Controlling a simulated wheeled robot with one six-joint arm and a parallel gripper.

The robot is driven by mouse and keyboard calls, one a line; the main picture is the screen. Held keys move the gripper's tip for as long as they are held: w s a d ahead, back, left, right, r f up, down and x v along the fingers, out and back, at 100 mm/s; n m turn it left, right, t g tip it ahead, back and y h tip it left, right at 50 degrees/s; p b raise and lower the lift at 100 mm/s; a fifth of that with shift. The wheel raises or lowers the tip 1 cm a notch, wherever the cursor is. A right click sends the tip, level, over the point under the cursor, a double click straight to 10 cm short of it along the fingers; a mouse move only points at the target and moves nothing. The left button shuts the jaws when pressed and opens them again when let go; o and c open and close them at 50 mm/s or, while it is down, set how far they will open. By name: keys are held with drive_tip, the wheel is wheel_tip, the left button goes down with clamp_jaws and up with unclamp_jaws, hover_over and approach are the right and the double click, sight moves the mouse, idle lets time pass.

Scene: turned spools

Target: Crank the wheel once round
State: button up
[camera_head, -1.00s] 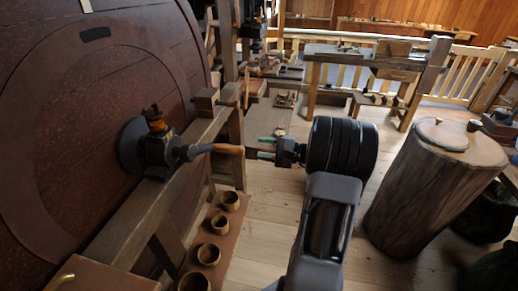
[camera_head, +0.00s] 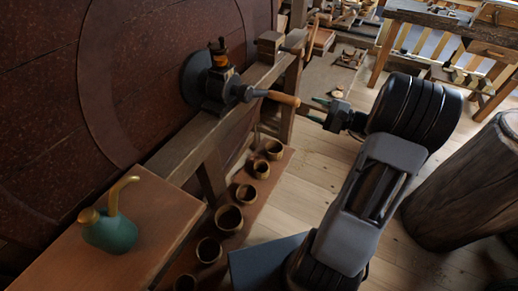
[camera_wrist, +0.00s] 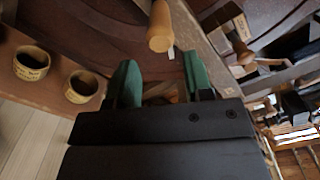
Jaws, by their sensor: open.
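The wooden crank handle (camera_head: 284,99) sticks out to the right on a dark metal arm from the grey hub housing (camera_head: 220,88). A dark round disc (camera_head: 194,82) sits behind that housing, against a large reddish-brown round surface (camera_head: 60,90). My gripper (camera_head: 317,110) is open, its green fingertips just right of the handle's free end and apart from it. In the wrist view the handle (camera_wrist: 160,28) shows at the top, between the directions of the two green fingers (camera_wrist: 160,80). Nothing is held between the fingers.
Several turned wooden cups (camera_head: 229,217) stand on a low shelf below the beam (camera_head: 232,115). A green oil can (camera_head: 110,232) stands on a wooden top at lower left. A large wooden stump (camera_head: 455,185) is at right, and a workbench (camera_head: 440,20) is behind.

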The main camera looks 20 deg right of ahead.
sight(289, 101)
drive_tip(key=p+x, duration=0.1)
drive_tip(key=x, duration=0.7)
drive_tip(key=shift+w, duration=0.1)
drive_tip(key=shift+w+a+r+p, duration=0.2)
drive_tip(key=shift+w+a+p, duration=0.1)
drive_tip(key=shift+a+p, duration=0.1)
drive_tip(key=shift+s+a+f+m+p, duration=0.15)
drive_tip(key=shift+s+m+p, duration=0.15)
drive_tip(key=shift+p, duration=0.3)
drive_tip(key=s+a+f+m+p, duration=0.6)
drive_tip(key=s+a+m+p, duration=0.25)
drive_tip(key=m, duration=0.25)
drive_tip(key=s+a+r+m+p, duration=0.2)
drive_tip(key=s+a+m+p, duration=0.2)
drive_tip(key=s+a+m, duration=0.2)
drive_tip(key=shift+s+a, duration=0.15)
drive_tip(key=shift+s, duration=0.5)
